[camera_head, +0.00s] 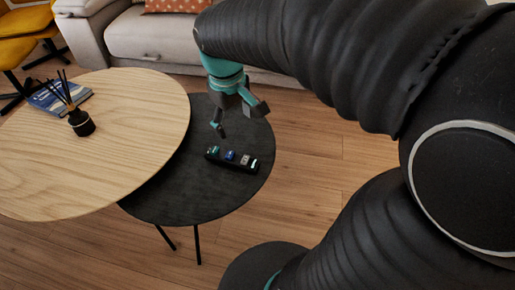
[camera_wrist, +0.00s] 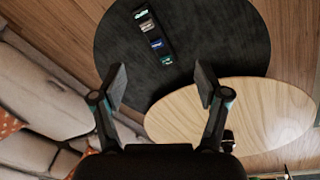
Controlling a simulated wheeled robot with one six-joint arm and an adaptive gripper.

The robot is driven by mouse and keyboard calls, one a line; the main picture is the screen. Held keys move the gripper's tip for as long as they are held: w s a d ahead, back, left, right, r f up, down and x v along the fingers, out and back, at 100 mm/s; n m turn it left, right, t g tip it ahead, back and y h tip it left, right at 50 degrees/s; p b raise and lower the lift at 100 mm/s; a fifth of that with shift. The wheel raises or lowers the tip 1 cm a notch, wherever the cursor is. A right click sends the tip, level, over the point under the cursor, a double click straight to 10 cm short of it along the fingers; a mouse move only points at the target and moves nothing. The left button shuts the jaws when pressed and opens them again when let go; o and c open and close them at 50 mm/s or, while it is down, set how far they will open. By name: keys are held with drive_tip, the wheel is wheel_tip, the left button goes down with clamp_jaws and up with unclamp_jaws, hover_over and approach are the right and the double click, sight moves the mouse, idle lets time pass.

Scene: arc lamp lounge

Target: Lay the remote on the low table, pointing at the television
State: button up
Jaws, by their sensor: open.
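The black remote (camera_head: 232,159) with green, blue and pale buttons lies on the black round table (camera_head: 183,205). It also shows in the wrist view (camera_wrist: 154,37), ahead of the fingertips and between their lines. My gripper (camera_head: 239,118) is open and empty, above the far part of the black table and apart from the remote. Both spread fingers show in the wrist view (camera_wrist: 160,76). A light wooden round table (camera_head: 110,150) stands at the left and overlaps the black one. No television is in view.
A reed diffuser (camera_head: 81,122) and blue books or magazines (camera_head: 60,93) are on the wooden table. A light sofa (camera_head: 145,37) with an orange cushion (camera_head: 177,5) stands behind. Yellow chairs (camera_head: 22,35) are at far left. The wooden floor right of the black table is clear.

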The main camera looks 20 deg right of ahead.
drive_tip(key=s+r+m+t+y, duration=0.1)
drive_tip(key=s+m+t, duration=0.3)
drive_tip(key=s, duration=0.8)
drive_tip(key=shift+s+d+r, duration=0.25)
drive_tip(key=shift+s+d, duration=0.05)
drive_tip(key=shift+d, duration=0.05)
drive_tip(key=shift+d, duration=0.1)
idle(0.4)
